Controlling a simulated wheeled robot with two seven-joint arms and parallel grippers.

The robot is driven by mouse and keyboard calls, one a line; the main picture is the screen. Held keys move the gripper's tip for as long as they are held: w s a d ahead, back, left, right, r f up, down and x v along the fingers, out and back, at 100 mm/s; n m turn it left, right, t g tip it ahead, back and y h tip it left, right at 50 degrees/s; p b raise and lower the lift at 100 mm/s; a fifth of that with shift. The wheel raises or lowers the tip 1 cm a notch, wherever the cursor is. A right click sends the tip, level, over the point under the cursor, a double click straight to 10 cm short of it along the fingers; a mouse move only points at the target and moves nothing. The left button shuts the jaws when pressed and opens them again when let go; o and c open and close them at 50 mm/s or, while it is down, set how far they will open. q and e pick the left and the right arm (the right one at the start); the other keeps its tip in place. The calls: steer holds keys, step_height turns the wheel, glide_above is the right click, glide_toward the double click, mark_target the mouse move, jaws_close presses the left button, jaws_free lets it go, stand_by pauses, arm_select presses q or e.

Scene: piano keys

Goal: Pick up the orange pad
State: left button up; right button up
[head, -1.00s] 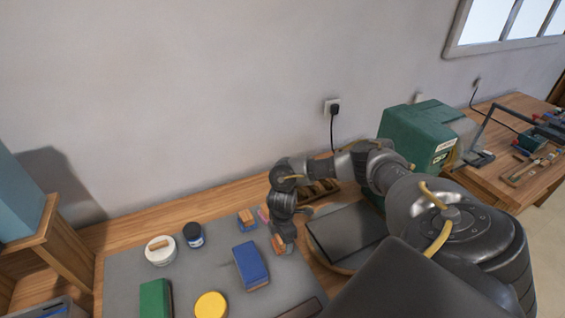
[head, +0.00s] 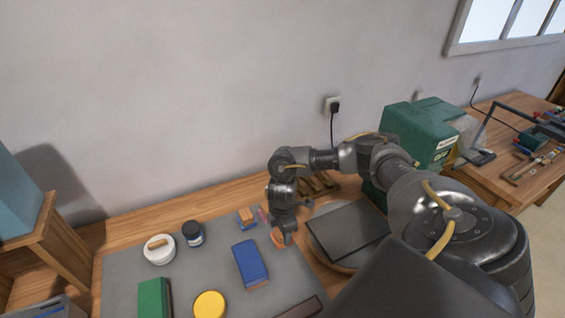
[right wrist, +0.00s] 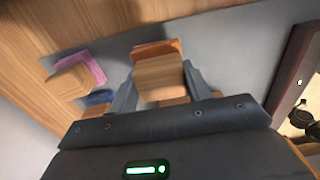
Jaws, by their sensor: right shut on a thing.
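The orange pad (right wrist: 157,47) has a light wooden block as its handle. In the right wrist view this block is between the two fingers of my right gripper (right wrist: 160,80), which is shut on it. In the head view the orange pad (head: 277,238) shows at the tip of my right gripper (head: 281,236), over the right part of the grey mat. The fingers partly hide it there, and I cannot tell how far it is above the mat. My left gripper is not in view.
Close by are a pink pad (right wrist: 88,68) and a blue pad (right wrist: 98,99) with wooden blocks. A blue block (head: 250,263), green block (head: 153,298), yellow disc (head: 209,304), white round tub (head: 159,256) and dark-lidded jar (head: 193,234) are on the grey mat (head: 225,240).

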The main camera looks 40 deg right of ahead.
steer(key=s+a+r+p, duration=0.2)
steer(key=s+a+r, duration=0.2)
steer(key=s+r, duration=0.6)
steer(key=s, duration=0.3)
steer(key=shift+s+r, duration=0.15)
steer(key=shift+s, duration=0.05)
